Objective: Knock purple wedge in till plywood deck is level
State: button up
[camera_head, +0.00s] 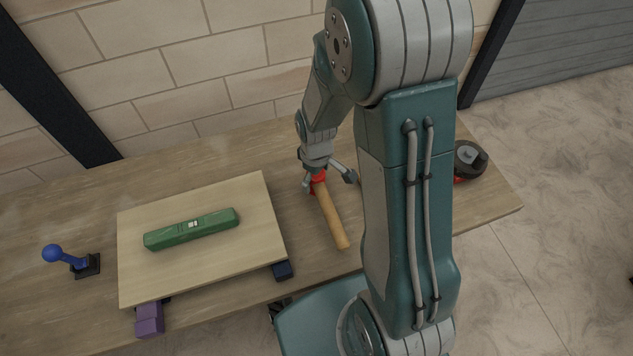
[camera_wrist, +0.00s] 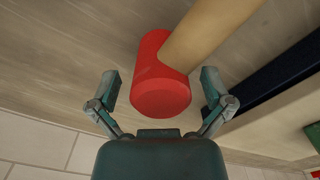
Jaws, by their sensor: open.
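The plywood deck (camera_head: 215,267) lies on the workbench at the left in the head view. A green spirit level (camera_head: 192,229) rests on it; its bubble is too small to read. The purple wedge (camera_head: 149,319) sticks out from under the deck's near left corner. A mallet with a red head (camera_wrist: 161,85) and wooden handle (camera_head: 331,216) lies on the bench right of the deck. My gripper (camera_head: 327,181) is open at the mallet head. In the wrist view its fingers stand on either side of the head, with gaps showing.
A dark blue block (camera_head: 283,270) shows at the deck's near right corner. A blue-knobbed device (camera_head: 65,258) stands left of the deck. A dark round object (camera_head: 470,160) lies at the bench's right end. A brick wall (camera_head: 165,60) runs behind the bench.

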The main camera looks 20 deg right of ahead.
jog(key=shift+f, duration=1.2)
jog(key=c, duration=1.1)
jog(key=shift+r, duration=0.1)
